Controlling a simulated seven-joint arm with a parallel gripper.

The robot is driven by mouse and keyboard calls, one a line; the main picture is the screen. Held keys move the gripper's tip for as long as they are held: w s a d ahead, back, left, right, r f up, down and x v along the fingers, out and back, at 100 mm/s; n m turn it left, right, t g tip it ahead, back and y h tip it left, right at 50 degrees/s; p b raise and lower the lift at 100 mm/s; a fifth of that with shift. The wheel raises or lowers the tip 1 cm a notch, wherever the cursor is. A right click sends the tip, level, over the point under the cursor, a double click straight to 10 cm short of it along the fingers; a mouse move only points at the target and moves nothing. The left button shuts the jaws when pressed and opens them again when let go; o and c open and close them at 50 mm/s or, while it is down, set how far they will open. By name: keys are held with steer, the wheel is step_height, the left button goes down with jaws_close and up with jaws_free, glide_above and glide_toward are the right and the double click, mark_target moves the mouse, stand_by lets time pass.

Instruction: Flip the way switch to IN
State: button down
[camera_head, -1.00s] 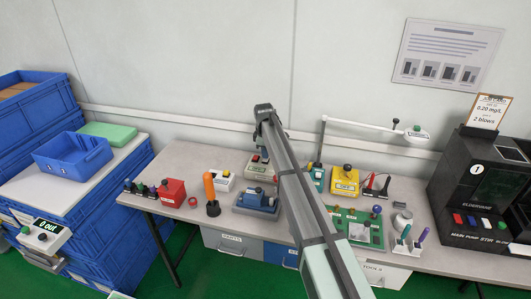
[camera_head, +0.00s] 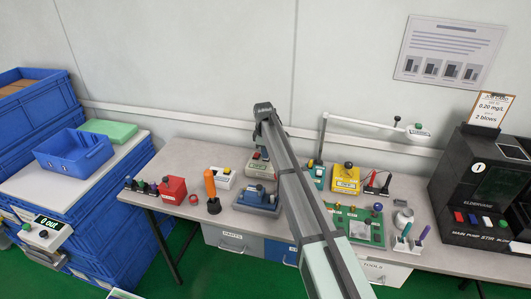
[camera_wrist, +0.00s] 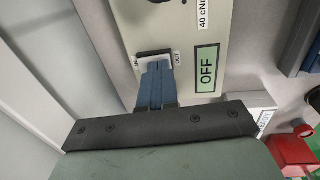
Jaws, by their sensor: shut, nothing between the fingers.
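The way switch (camera_wrist: 146,55) is in the wrist view, a pale rocker in a dark frame with IN on its left and OUT on its right. It sits on a pale tester (camera_wrist: 212,25) with a green OFF display (camera_wrist: 207,68). My gripper (camera_wrist: 156,68) is shut and empty, its blue fingertips right at the switch and partly covering it. I cannot tell whether they touch it or which way the rocker is tilted. In the head view the tester (camera_head: 254,169) stands mid-bench, partly hidden by my arm, with my gripper (camera_head: 263,154) over it.
A blue device (camera_head: 257,200), an orange-handled tool (camera_head: 210,185) and a red box (camera_head: 173,190) stand left and in front. A yellow box (camera_head: 346,179) and a green board (camera_head: 358,225) stand right. A display box (camera_head: 45,232) at far left reads "0 OUT".

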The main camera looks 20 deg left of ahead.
step_height(320, 180, up, 14)
steer(key=s, duration=0.1)
steer(key=shift+s, duration=0.35)
steer(key=shift+f, duration=0.1)
steer(key=shift+w+d, duration=0.25)
steer(key=shift+w, duration=0.5)
steer(key=f, duration=0.4)
steer(key=w+f, duration=0.1)
steer(key=f, duration=0.8)
steer(key=shift+w+f, duration=0.3)
steer(key=shift+w, duration=0.05)
steer(key=shift+w+f, duration=0.1)
steer(key=shift+f, duration=0.15)
